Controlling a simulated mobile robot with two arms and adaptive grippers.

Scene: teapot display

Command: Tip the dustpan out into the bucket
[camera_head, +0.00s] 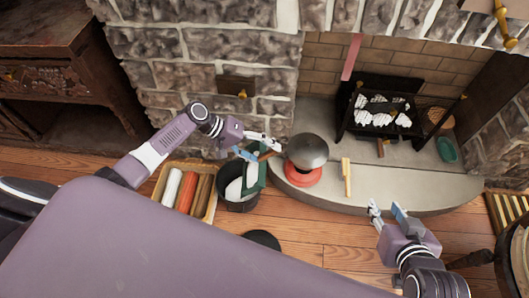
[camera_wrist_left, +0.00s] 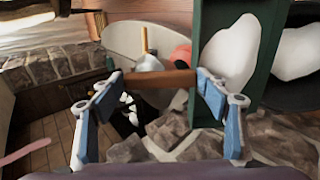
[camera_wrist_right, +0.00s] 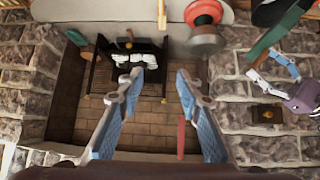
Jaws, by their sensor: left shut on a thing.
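The green dustpan (camera_head: 262,178) has a brown wooden handle (camera_wrist_left: 165,78). My left gripper (camera_head: 262,147) is shut on the handle. The pan is over the right part of the dark bucket (camera_head: 240,205). White material (camera_wrist_left: 232,50) shows in the pan, and more white material shows inside the bucket in the left wrist view (camera_wrist_left: 297,47). The exact tilt of the pan is hard to tell. In the right wrist view the dustpan (camera_wrist_right: 262,45) shows beside my left gripper. My right gripper (camera_head: 388,212) is open and empty, over the hearth's front edge.
A crate (camera_head: 160,184) with logs stands left of the bucket. A grey rounded object on a red base (camera_head: 303,178) and a yellow-handled tool (camera_head: 347,177) are on the hearth (camera_head: 420,190). A black grate (camera_head: 375,125) stands in the fireplace. Wooden floor shows in front.

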